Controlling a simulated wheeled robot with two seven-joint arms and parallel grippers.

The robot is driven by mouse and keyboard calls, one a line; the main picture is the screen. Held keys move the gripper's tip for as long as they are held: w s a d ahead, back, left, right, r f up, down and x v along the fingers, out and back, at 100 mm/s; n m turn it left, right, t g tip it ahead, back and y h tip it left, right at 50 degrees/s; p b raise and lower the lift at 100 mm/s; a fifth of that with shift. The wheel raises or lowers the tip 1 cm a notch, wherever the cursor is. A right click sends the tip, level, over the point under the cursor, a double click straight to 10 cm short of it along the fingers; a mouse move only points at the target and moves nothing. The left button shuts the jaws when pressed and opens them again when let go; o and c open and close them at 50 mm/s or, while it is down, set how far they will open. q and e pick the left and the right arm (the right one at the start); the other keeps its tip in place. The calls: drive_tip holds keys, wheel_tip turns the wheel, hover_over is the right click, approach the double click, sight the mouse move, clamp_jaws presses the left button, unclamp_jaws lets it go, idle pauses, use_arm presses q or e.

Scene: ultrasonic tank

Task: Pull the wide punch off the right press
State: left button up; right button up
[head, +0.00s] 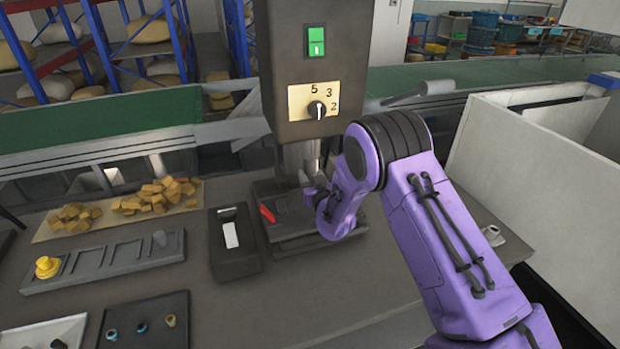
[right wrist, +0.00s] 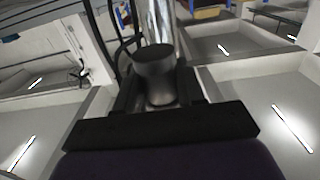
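The press (head: 312,60) stands at the middle back of the bench, its chrome ram (head: 300,155) coming down under the head. In the right wrist view a dark grey round punch (right wrist: 155,68) with a wide upper part sits at the end of the shiny ram (right wrist: 160,22). My right gripper (right wrist: 158,92) is at the punch, with a dark finger on each side of it. The frames do not show clearly whether the fingers press on it. In the head view my right gripper (head: 318,196) is at the ram, and my purple wrist hides the punch. My left gripper is out of view.
A grey rack (head: 110,262) with a yellow piece (head: 47,267) and a grey piece stands at the left. A black box (head: 232,245) stands beside the press base (head: 285,222). A dark tray (head: 145,320) holds small rings. Brown chunks (head: 160,193) lie behind.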

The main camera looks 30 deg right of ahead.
clamp_jaws()
drive_tip(key=shift+f, duration=0.15)
drive_tip(key=shift+f+b, duration=0.65)
drive_tip(key=shift+f, duration=0.05)
drive_tip(key=shift+s+a+f, duration=0.15)
drive_tip(key=shift+s+f, duration=0.05)
drive_tip(key=shift+s, duration=0.25)
drive_tip(key=p+v, duration=0.1)
drive_tip(key=v, duration=1.2)
drive_tip(key=shift+r, duration=0.3)
